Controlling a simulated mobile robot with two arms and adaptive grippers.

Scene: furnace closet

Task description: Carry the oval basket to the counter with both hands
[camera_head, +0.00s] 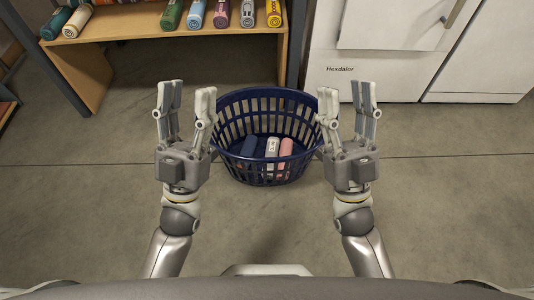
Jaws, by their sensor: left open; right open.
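A dark blue slatted oval basket (268,177) stands on the floor in front of me, in the middle of the head view. It holds a few bottles, among them a pink one (286,148), a white one (271,148) and a dark blue one (249,145). My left gripper (187,95) is open on the basket's left side. My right gripper (347,97) is open on its right side. Each gripper's inner finger overlaps the basket's rim in the picture; I cannot tell whether they touch it. No counter is recognisable in view.
A wooden shelf (140,24) with several lying bottles stands at the back left. A white appliance (375,65) marked "Hexdaler" stands at the back right, with another white unit (485,60) beside it. The concrete floor (450,200) is clear to the right and left.

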